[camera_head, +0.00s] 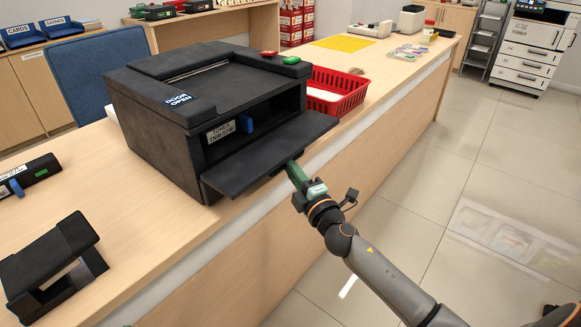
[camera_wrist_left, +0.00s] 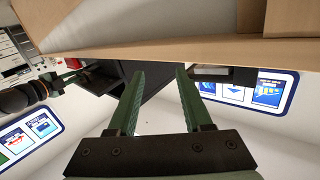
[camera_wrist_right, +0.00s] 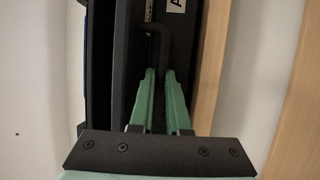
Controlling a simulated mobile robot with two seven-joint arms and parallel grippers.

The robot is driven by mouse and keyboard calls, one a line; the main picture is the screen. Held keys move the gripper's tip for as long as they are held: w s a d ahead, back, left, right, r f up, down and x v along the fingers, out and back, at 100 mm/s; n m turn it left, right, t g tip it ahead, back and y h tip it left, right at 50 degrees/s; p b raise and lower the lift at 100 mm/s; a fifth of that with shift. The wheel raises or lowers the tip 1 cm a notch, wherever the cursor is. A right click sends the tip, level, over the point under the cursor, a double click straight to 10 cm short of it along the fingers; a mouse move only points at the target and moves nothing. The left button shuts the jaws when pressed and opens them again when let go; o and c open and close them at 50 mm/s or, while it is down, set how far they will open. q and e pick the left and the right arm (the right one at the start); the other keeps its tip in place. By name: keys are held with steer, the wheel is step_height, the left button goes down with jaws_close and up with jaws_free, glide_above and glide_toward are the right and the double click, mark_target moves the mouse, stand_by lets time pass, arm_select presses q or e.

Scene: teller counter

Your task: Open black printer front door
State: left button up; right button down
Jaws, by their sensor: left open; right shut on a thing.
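The black printer (camera_head: 200,105) stands on the counter. Its front door (camera_head: 270,155) is folded down and out, nearly level, with the dark bay behind it in view. A labelled part and a blue tab (camera_head: 247,123) show inside the bay. My right gripper (camera_head: 293,168) is at the door's outer edge. In the right wrist view its green fingers (camera_wrist_right: 160,95) are closed at a dark handle (camera_wrist_right: 155,45) on the door. My left gripper (camera_wrist_left: 158,85) is open and empty in the left wrist view, with the counter edge beyond it. It is not in the head view.
A red basket (camera_head: 335,92) stands right of the printer. A black stand (camera_head: 50,265) and a black cartridge (camera_head: 30,175) with a blue tab lie on the counter at left. Open floor (camera_head: 440,180) lies in front of the counter.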

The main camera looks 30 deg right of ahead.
mark_target(293, 156)
arm_select(q)
steer(key=s+f+n+g+y+p, duration=0.2)
steer(key=s+f+g+p, duration=0.55)
steer(key=f, duration=0.45)
arm_select(e)
steer(key=r+g+p, duration=0.1)
steer(key=p, duration=0.1)
steer(key=r+p, duration=0.1)
steer(key=p, duration=0.1)
steer(key=r+n+g+p, duration=0.1)
steer(key=p, duration=0.1)
steer(key=shift+s+d+g+p, duration=0.15)
steer(key=shift+s+g+p, duration=0.15)
arm_select(q)
steer(key=shift+n, duration=0.3)
steer(key=shift+s+a+r+p, duration=0.2)
steer(key=shift+a+r+p, duration=0.05)
steer(key=shift+r, duration=0.5)
steer(key=shift+s+a+r+p, duration=0.2)
steer(key=shift+r+p, duration=0.1)
steer(key=shift+r, duration=0.4)
steer(key=shift+s+a+r+p, duration=0.2)
steer(key=shift+a+r+p, duration=0.05)
steer(key=shift+r, duration=0.5)
arm_select(e)
steer(key=shift+g, duration=0.3)
arm_select(q)
steer(key=shift+s+a+f+g, duration=0.1)
steer(key=shift+a+f+g, duration=0.05)
steer(key=shift+f+g, duration=0.1)
